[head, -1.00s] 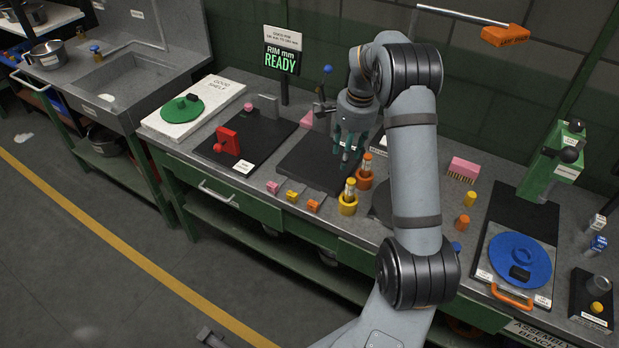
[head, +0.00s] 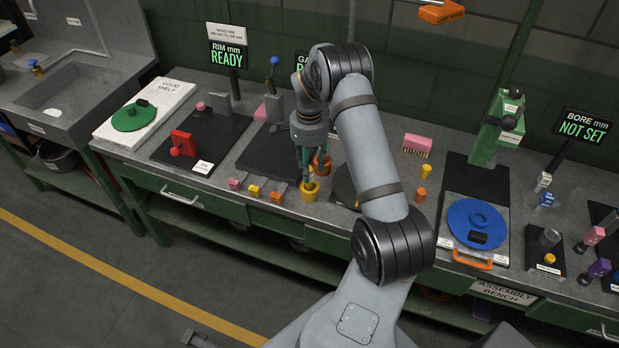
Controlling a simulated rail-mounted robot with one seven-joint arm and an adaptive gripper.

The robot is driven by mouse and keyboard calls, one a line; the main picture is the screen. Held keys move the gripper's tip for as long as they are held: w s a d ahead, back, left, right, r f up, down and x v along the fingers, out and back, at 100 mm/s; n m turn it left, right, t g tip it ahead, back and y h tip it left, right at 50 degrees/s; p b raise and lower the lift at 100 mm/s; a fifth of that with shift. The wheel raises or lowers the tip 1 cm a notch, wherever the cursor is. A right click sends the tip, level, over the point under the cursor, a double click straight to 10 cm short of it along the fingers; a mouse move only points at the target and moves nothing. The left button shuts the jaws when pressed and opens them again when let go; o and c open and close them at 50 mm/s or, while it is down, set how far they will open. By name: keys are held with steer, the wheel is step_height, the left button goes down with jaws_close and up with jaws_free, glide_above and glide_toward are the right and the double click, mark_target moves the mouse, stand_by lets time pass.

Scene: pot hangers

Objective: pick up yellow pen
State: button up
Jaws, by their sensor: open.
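My gripper (head: 304,160) points down over the yellow cup (head: 310,191) near the front edge of the bench. Its green fingers are open. A yellow pen (head: 308,174) stands upright in the yellow cup, with its upper part close to or between my fingertips; whether they touch it I cannot tell. An orange cup (head: 322,166) stands just behind and to the right of the yellow one, partly hidden by my gripper.
Small pink (head: 235,184), yellow (head: 254,191) and orange (head: 277,197) blocks line the front edge to the left. A red fixture (head: 183,144) stands on a dark mat further left.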

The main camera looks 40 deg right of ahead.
steer(key=shift+f, duration=0.9)
jaws_close()
